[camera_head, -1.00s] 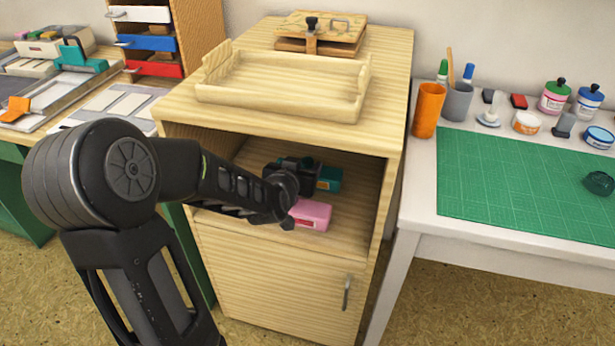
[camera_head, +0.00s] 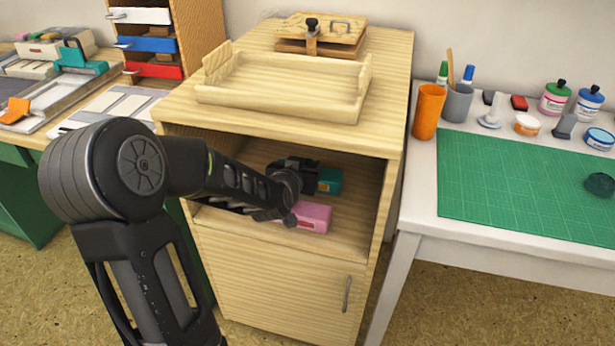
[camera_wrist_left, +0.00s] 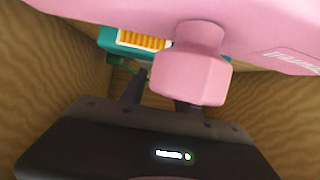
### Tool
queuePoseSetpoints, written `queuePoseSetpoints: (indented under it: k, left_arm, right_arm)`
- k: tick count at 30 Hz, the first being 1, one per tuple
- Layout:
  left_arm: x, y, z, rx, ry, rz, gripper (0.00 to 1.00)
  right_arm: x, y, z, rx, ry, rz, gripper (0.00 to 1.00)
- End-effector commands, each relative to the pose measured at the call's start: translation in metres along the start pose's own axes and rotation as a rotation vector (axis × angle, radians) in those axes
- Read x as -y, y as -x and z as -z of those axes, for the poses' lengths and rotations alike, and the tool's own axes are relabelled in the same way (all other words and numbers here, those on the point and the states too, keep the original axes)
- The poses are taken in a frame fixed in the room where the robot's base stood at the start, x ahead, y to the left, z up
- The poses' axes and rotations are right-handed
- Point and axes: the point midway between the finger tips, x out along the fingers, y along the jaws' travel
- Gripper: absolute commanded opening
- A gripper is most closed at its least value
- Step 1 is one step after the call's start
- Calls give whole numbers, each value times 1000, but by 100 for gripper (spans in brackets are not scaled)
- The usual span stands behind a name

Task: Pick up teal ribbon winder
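The teal ribbon winder (camera_head: 330,181) sits at the back of the open cabinet compartment, partly hidden behind my left gripper in the head view. In the left wrist view the teal winder (camera_wrist_left: 212,47) shows beyond a pink object, with an orange-striped label on it. My left gripper (camera_head: 312,172) reaches into the compartment beside the winder. In the left wrist view its fingers (camera_wrist_left: 160,88) stand apart with a gap between them, and one is largely hidden by the pink knob. I see nothing held. My right gripper is out of view.
The pink object (camera_head: 314,217) lies at the compartment's front, very close to my left wrist camera. The cabinet (camera_head: 285,265) encloses the compartment with side walls and a top. A wooden tray (camera_head: 290,95) stands on top. A table with a green mat (camera_head: 520,180) is to the right.

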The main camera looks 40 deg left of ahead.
Motion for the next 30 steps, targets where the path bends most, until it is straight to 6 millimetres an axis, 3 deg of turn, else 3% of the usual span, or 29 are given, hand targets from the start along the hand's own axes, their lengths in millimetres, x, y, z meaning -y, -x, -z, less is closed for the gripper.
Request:
queuePoseSetpoints:
  k: [13, 30]
  left_arm:
    - [0, 0, 0, 0, 0, 0, 0]
    - [0, 0, 0, 0, 0, 0, 0]
  right_arm:
    - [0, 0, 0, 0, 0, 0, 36]
    - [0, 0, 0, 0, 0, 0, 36]
